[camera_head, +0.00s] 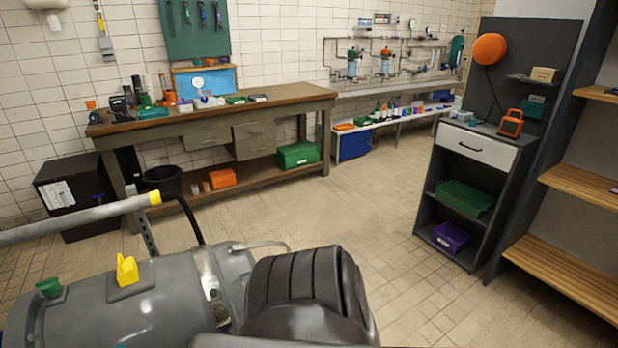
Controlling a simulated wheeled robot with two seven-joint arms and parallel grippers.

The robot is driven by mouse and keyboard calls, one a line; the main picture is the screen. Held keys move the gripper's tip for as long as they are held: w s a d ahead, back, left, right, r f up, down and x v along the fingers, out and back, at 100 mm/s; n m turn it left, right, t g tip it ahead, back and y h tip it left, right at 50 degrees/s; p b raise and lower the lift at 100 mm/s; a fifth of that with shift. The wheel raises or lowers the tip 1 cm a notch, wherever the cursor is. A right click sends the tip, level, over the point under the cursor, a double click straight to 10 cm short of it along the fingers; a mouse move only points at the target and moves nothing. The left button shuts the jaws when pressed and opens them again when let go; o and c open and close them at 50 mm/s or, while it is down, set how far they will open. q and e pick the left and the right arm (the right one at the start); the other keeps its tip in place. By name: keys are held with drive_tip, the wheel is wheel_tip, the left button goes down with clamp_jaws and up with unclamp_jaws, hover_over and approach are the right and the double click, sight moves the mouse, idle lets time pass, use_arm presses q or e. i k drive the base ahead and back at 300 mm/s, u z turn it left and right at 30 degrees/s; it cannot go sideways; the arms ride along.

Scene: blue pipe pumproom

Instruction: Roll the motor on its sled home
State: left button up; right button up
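A large grey cylindrical body (150,308) lies across the lower left, very close to me. It has a yellow fitting (127,270) and a green cap (49,288) on top. A dark ribbed, rounded housing (305,283) sits at its right end. I cannot tell whether this machine is the motor, and no sled is visible under it. A grey bar (75,219) with a yellow end (155,198) comes in from the left above it. Neither gripper shows in the head view.
A wooden workbench (290,97) stands along the back wall, with a black cabinet (75,195) at its left. A dark shelf unit with a white drawer (479,147) and wooden shelves (568,274) stand at right. Tiled floor (370,220) between them is clear.

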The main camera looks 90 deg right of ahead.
sight(168, 305)
drive_tip(key=z, duration=1.6)
